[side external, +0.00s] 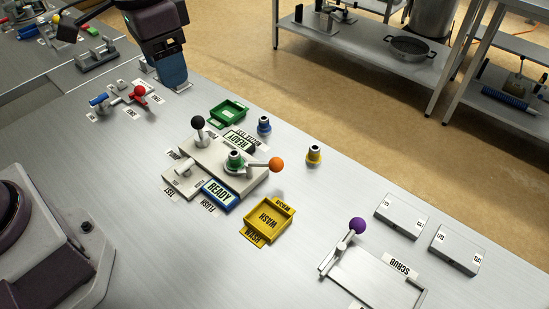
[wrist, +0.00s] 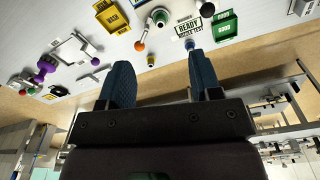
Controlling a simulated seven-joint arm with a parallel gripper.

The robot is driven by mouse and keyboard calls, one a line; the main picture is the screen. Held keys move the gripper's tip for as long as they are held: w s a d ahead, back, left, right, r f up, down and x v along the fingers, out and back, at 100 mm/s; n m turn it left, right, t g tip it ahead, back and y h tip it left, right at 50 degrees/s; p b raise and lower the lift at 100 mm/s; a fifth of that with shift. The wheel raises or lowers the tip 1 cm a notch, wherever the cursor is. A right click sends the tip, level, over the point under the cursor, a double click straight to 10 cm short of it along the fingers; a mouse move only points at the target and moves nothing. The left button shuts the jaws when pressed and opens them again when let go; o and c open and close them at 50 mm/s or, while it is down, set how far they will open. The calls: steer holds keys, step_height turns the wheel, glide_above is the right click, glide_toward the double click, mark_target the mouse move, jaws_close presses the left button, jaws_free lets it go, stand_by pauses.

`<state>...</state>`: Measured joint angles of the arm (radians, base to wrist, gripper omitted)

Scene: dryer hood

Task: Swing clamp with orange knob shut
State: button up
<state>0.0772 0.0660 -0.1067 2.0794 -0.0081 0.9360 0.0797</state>
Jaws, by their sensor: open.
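The orange knob (side external: 276,164) sits at the end of a short metal clamp arm that points right, past the edge of a pale fixture plate (side external: 215,150). The arm's inner end is beside a green-collared fitting (side external: 235,160) on the plate. The orange knob also shows in the wrist view (wrist: 139,46), beyond the fingertips. My gripper (side external: 172,82) is at the far side of the bench, up and left of the clamp, apart from it. In the wrist view my gripper (wrist: 160,75) has its two blue fingers spread with nothing between them.
A black-knobbed lever (side external: 198,123) stands on the same plate. Blue (side external: 264,125) and yellow (side external: 314,154) fittings stand close to the orange knob. Green (side external: 228,112) and yellow (side external: 268,220) trays lie around the plate. A red-knobbed clamp (side external: 139,91) is left of my gripper; a purple-knobbed one (side external: 357,226) is at right.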

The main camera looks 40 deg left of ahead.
mark_target(275, 158)
steer(key=shift+w+d+f+m+g+h, duration=0.85)
steer(key=shift+w+d+f+m, duration=1.75)
steer(key=shift+w+d+f, duration=3.15)
steer(key=shift+g+y, duration=0.25)
steer(key=f, duration=1.1)
steer(key=shift+s+f, duration=0.1)
steer(key=shift+s, duration=0.1)
steer(key=shift+c, duration=0.4)
jaws_close()
